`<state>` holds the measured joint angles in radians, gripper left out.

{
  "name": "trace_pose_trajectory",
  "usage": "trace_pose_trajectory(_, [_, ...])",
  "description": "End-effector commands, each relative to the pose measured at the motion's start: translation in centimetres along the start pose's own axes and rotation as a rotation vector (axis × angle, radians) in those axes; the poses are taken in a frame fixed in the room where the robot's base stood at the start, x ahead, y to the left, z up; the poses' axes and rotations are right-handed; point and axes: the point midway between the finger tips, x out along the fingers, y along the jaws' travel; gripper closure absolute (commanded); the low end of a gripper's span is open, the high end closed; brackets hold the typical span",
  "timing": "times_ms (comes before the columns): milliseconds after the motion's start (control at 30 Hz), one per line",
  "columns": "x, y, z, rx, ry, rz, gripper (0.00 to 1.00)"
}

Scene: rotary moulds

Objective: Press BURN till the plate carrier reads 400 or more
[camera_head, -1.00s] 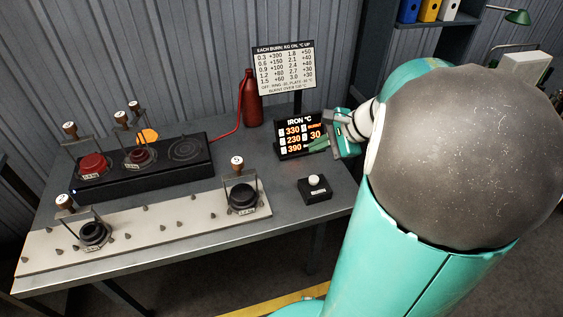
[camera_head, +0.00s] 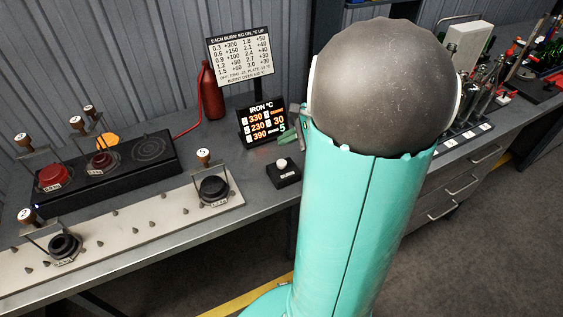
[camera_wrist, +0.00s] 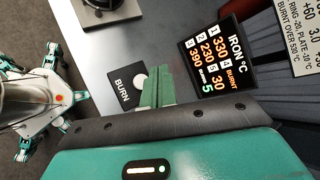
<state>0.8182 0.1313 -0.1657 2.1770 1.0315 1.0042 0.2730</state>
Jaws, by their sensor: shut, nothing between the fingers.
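The BURN box (camera_head: 284,176) is black with a white button (camera_head: 282,163) on top, at the table's right end. The IRON °C display (camera_head: 262,126) behind it shows 330, 230, 390, BURNT, 30 and a green 5. I cannot tell for sure which line is the plate carrier's. My gripper (camera_wrist: 158,88) is shut and empty, its green fingers beside the white button in the wrist view, partly overlapping it. Contact cannot be told. In the head view my arm hides most of it; fingers show between display and box. The box also shows in the wrist view (camera_wrist: 122,97).
A black burner unit (camera_head: 120,182) holds carriers, one with a red weight (camera_head: 54,177). A pale peg board (camera_head: 130,228) carries two dark weights in carriers. A sign (camera_head: 240,57) lists burn steps. A red bottle (camera_head: 211,92) stands behind. Tools stand at right.

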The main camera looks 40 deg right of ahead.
Motion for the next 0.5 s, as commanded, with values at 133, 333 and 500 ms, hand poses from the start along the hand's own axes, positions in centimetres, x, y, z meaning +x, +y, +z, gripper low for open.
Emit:
trace_pose_trajectory(133, [1.6,1.2,-1.0,0.003,-0.002,0.003,1.00])
trace_pose_trajectory(333, [3.1,2.3,-2.0,0.001,-0.002,0.002,1.00])
trace_pose_trajectory(500, [3.7,2.7,-2.4,-0.001,-0.001,0.001,1.00])
